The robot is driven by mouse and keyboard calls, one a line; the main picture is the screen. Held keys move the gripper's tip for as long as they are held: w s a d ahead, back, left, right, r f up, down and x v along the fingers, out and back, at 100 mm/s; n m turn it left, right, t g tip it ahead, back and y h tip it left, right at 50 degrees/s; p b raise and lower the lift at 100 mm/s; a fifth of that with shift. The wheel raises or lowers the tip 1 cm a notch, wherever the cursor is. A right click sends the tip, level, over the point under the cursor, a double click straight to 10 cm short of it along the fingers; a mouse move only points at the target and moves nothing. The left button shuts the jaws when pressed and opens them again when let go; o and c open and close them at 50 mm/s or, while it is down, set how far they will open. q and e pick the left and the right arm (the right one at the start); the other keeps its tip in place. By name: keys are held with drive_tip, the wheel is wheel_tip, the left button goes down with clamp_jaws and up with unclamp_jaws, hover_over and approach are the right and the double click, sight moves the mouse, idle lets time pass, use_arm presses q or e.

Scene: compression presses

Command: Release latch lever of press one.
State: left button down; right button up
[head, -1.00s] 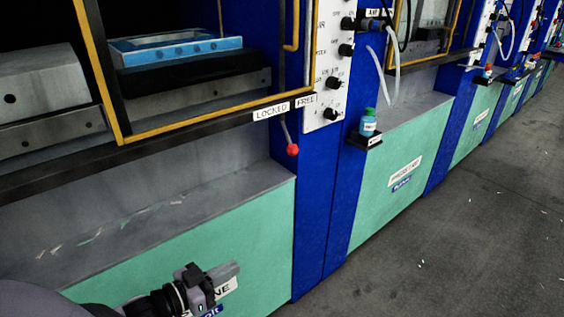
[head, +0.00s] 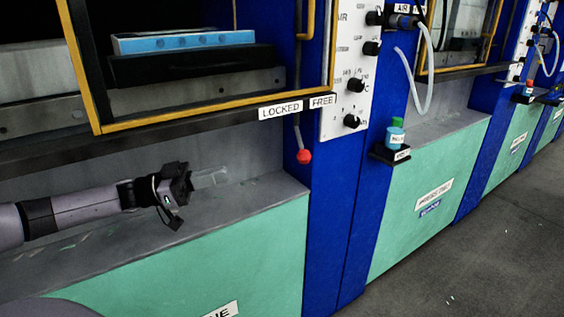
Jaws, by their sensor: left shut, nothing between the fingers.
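The latch lever (head: 299,139) of the near press is a thin grey rod ending in a red knob (head: 304,157). It hangs below the black rail, under the labels LOCKED (head: 281,111) and FREE (head: 322,101). The rod comes out between the two labels and leans slightly right toward its knob. My left gripper (head: 222,175) is shut and empty, above the grey ledge, to the left of and a little lower than the red knob, apart from it. My right gripper is not in view.
The yellow-framed guard (head: 215,111) stands above my left arm. A blue-edged mould (head: 185,42) lies behind it. A control panel (head: 346,70) and a small shelf with a green-capped bottle (head: 395,135) are to the right. The grey ledge (head: 255,195) is bare near the gripper.

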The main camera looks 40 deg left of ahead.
use_arm(q)
drive_tip(key=x, duration=1.4)
idle(0.5)
